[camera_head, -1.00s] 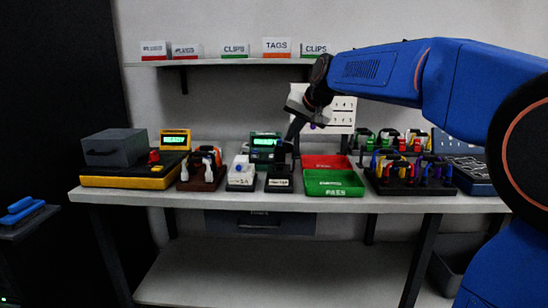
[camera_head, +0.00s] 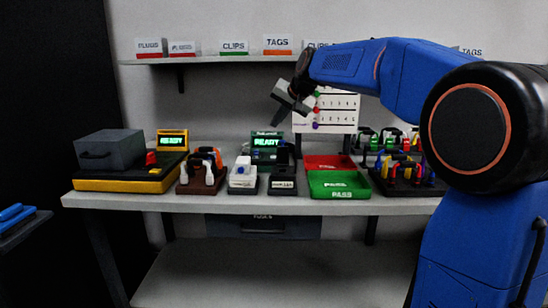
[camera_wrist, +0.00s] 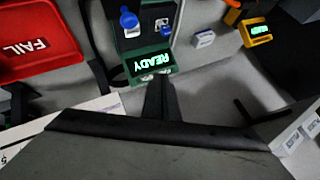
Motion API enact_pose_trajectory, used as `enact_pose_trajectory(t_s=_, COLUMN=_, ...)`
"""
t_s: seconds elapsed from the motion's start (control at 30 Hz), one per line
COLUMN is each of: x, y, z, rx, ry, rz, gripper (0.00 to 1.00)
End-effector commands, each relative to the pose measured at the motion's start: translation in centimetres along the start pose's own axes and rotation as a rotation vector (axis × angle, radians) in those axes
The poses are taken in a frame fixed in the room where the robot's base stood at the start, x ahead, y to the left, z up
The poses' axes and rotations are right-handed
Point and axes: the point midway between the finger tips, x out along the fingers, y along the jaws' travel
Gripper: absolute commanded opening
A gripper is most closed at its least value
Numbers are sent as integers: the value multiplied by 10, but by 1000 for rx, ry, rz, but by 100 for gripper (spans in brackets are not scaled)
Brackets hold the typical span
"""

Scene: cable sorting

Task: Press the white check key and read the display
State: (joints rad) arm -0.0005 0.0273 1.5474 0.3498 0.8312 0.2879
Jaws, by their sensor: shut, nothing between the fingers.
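The dark green tester (camera_head: 270,154) stands toward the back of the table, and its lit display (camera_head: 266,142) reads READY in green. In the wrist view the same display (camera_wrist: 152,63) appears upside down and reads READY. Beside it there are a blue round knob (camera_wrist: 128,19) and a small white-and-blue part (camera_wrist: 162,24). I cannot tell for certain which part is the white check key. My gripper (camera_head: 275,121) is shut and empty, above the tester and apart from it. Its dark fingers (camera_wrist: 159,98) point toward the display in the wrist view.
A yellow unit (camera_head: 172,139), also showing READY, stands left. Red (camera_head: 330,162) and green (camera_head: 340,184) trays lie right, beside a cable rack (camera_head: 405,180). A shelf hangs above.

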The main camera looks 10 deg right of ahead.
Motion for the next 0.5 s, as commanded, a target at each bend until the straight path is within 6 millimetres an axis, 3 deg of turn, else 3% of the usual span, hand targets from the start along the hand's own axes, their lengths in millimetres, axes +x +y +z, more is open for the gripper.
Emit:
enact_pose_trajectory(t_s=0.27, x=9, y=7, z=7, rx=0, ry=-1, rz=0, gripper=0)
enact_pose_trajectory(t_s=0.5, x=29, y=21, z=22, rx=0, ry=-2, rz=1, gripper=0)
